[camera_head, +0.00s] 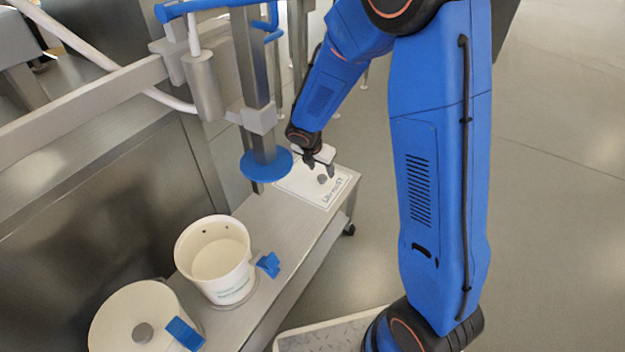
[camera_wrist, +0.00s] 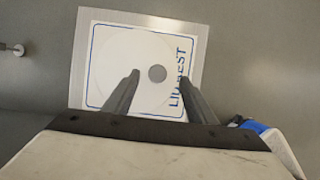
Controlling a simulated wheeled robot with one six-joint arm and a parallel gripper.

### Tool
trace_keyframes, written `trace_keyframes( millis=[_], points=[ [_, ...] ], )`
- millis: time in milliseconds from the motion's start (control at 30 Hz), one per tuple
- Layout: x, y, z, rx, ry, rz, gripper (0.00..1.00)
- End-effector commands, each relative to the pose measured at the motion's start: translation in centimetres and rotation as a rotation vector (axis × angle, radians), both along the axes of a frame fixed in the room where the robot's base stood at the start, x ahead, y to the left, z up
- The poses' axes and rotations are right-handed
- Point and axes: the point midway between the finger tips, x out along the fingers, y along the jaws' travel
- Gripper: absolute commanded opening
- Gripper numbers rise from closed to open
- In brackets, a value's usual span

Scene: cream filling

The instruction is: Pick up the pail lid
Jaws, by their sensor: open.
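The pail lid (camera_wrist: 125,62) is a white disc with a round grey knob (camera_wrist: 157,73). It lies flat on the "LID REST" mat (camera_wrist: 188,30), white with a blue border. In the head view the mat (camera_head: 340,192) is at the far end of the steel bench, and the grey knob (camera_head: 322,180) shows just under my gripper (camera_head: 319,168). In the wrist view my gripper (camera_wrist: 158,76) is open and empty, its fingers on either side of the knob. I cannot tell how high the fingertips are above the lid.
An open white pail (camera_head: 216,262) with a blue clip stands on the bench (camera_head: 285,250). A second pail (camera_head: 140,318), covered by a knobbed lid, stands nearer. A blue disc (camera_head: 266,165) on a steel column hangs left of my gripper. The floor to the right is clear.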

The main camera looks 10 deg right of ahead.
Motion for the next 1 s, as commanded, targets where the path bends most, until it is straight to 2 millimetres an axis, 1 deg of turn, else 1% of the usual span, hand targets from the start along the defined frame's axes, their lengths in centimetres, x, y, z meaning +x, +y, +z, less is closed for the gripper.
trace_keyframes(
  millis=[133, 300, 433, 567, 767, 800, 867, 900, 933, 967, 1000],
  points=[
    [0.2, -0.1, -1.1, -0.002, 0.003, 0.0, 0.51],
    [0.6, -0.1, -3.3, -0.002, 0.003, 0.0, 0.51],
    [1.0, -0.5, -4.5, 0.0, 0.001, 0.0, 0.51],
    [1.2, -0.7, -5.0, 0.0, 0.001, -0.001, 0.51],
    [1.2, -0.6, -5.0, 0.001, 0.0, -0.001, 0.51],
    [1.2, -0.6, -5.0, 0.001, 0.0, -0.001, 0.49],
    [1.2, -0.6, -5.0, 0.001, 0.0, -0.001, 0.34],
    [1.2, -0.6, -5.0, 0.001, 0.0, -0.001, 0.25],
    [1.2, -0.6, -5.0, 0.001, 0.0, -0.001, 0.18],
    [1.2, -0.6, -5.0, 0.001, 0.0, -0.001, 0.11],
    [1.2, -0.6, -5.0, 0.001, 0.0, -0.001, 0.06]
  ],
)
